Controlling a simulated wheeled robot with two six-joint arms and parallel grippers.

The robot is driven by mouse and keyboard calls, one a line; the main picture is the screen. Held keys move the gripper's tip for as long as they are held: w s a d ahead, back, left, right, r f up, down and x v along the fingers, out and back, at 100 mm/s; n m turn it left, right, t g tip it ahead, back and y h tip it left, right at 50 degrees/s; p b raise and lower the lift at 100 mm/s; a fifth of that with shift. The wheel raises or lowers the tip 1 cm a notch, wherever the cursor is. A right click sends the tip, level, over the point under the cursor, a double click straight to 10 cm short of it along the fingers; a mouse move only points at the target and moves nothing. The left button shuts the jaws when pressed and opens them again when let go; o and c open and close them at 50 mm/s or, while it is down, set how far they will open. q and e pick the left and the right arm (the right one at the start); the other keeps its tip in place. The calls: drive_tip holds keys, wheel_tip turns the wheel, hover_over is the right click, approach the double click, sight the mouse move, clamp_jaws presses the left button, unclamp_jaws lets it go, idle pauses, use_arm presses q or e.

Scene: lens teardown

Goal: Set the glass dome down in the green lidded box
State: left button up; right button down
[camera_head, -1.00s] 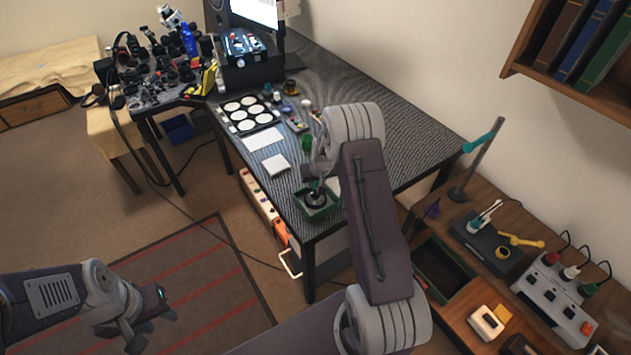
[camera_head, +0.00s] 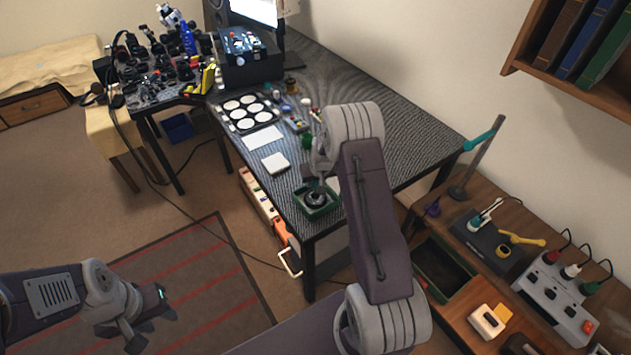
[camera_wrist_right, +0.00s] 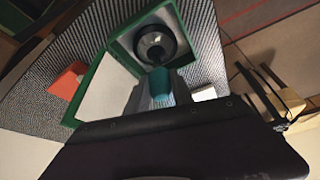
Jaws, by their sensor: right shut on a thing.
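The green box (camera_head: 333,209) stands at the near end of the dark table, and its lid is open in the right wrist view (camera_wrist_right: 122,48). A round dark-rimmed piece with a clear, greyish centre, seemingly the glass dome (camera_wrist_right: 154,44), shows within the box's walls. I cannot tell whether it touches the floor of the box. My right gripper (camera_wrist_right: 158,92) is over the box, shut on a teal piece (camera_wrist_right: 160,80) that reaches to the edge of the dome. My left gripper (camera_head: 155,318) is far from the table, above the floor. Its jaw gap is unclear.
A white pad (camera_head: 275,163) and a black tray with white discs (camera_head: 249,112) lie further back on the table. An orange item (camera_wrist_right: 67,80) is beside the open lid. A wooden bench (camera_head: 465,320) with devices stands to the right.

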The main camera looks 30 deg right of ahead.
drive_tip(key=shift+f+b, duration=0.35)
drive_tip(key=shift+f, duration=0.05)
drive_tip(key=shift+s+f, duration=0.15)
idle(1.7)
drive_tip(key=shift+r+p, duration=0.5)
drive_tip(key=shift+r, duration=0.25)
drive_tip(key=shift+r+p, duration=3.25)
drive_tip(key=shift+r, duration=1.1)
